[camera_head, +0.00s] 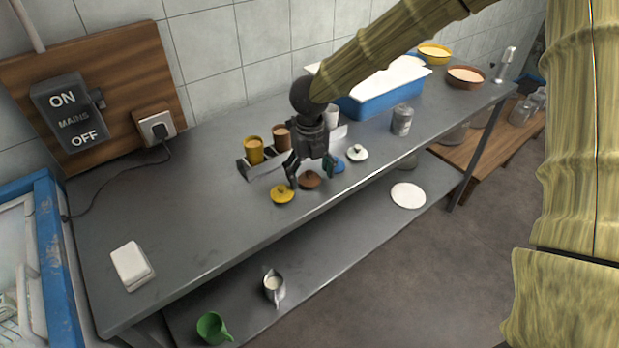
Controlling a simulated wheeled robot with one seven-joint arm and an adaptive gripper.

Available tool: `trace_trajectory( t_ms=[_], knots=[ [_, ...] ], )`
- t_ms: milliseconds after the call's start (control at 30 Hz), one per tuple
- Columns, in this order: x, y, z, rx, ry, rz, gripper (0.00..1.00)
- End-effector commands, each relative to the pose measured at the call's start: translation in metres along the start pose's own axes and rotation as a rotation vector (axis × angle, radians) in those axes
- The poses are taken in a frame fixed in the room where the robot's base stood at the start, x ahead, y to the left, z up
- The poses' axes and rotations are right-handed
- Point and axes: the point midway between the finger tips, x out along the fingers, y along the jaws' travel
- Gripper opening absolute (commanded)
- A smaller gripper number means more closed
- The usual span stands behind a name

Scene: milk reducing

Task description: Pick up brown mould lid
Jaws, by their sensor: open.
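The brown mould lid (309,180) is a small round lid with a knob, lying on the grey metal table near its front edge. A yellow lid (282,194) lies to its left; a blue lid (338,166) and a white lid (357,153) lie to its right. My gripper (311,178) is open and points down over the brown lid, with a finger on each side of it in the picture. I cannot tell its exact height above the lid or whether it touches. Part of the blue lid is hidden by the gripper.
Yellow (254,150) and brown (282,138) moulds stand in a metal holder (262,169) just behind the gripper. A blue tub (385,92) and a metal canister (402,119) stand to the right. The table's left part is mostly clear, with a white block (131,264).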

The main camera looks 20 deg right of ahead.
Motion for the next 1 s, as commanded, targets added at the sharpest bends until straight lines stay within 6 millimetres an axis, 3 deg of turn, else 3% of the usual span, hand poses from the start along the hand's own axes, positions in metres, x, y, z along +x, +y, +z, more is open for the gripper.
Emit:
trace_trajectory(
  t_ms=[167, 367, 400, 767, 1000],
  knots=[
    [0.0, 0.0, 0.0, 0.0, 0.0, 0.0, 0.77],
    [0.0, 0.0, 0.0, 0.0, 0.0, 0.0, 0.44],
    [0.0, 0.0, 0.0, 0.0, 0.0, 0.0, 0.43],
    [-0.002, 0.0, 0.0, 0.001, 0.0, 0.0, 0.43],
    [-0.024, 0.0, 0.001, 0.003, -0.002, 0.001, 0.43]
  ],
)
